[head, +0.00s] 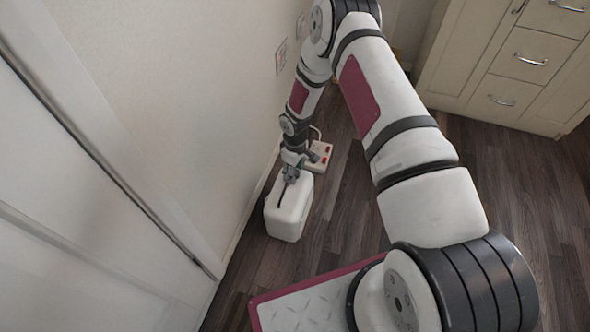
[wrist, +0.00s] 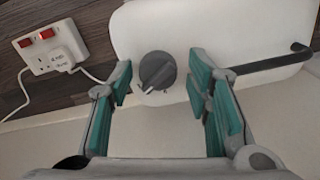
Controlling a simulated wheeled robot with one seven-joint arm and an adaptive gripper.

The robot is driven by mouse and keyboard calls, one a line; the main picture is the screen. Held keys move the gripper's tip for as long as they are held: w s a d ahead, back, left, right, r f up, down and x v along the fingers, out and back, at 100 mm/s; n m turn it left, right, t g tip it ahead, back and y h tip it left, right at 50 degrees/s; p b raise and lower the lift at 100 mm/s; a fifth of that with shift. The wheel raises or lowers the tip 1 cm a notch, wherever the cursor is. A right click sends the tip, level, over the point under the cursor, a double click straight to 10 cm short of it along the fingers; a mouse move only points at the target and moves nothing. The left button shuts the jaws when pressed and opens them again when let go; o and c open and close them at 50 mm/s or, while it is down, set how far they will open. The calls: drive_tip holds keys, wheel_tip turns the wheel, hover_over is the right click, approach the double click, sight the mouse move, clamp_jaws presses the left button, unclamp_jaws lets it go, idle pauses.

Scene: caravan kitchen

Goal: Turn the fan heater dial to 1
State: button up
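The fan heater (head: 287,219) is a white rounded box standing on the floor by the wall. Its top also shows in the wrist view (wrist: 215,30). The grey dial (wrist: 157,71) sits on the heater's top, with a light pointer mark near its lower left edge; I cannot read any numbers around it. My gripper (wrist: 158,82) is open, with one teal-padded finger on each side of the dial and a gap to it on both sides. In the head view my gripper (head: 292,171) is over the heater's far end and hides the dial.
A dark handle (wrist: 275,61) crosses the heater top. The wall is close on the left; open floor lies right.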

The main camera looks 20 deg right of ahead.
drive_tip(key=shift+w+r, duration=0.1)
drive_tip(key=shift+r, duration=0.05)
drive_tip(key=shift+r, duration=0.35)
wheel_tip(320, 180, up, 11)
idle(0.3)
idle(0.4)
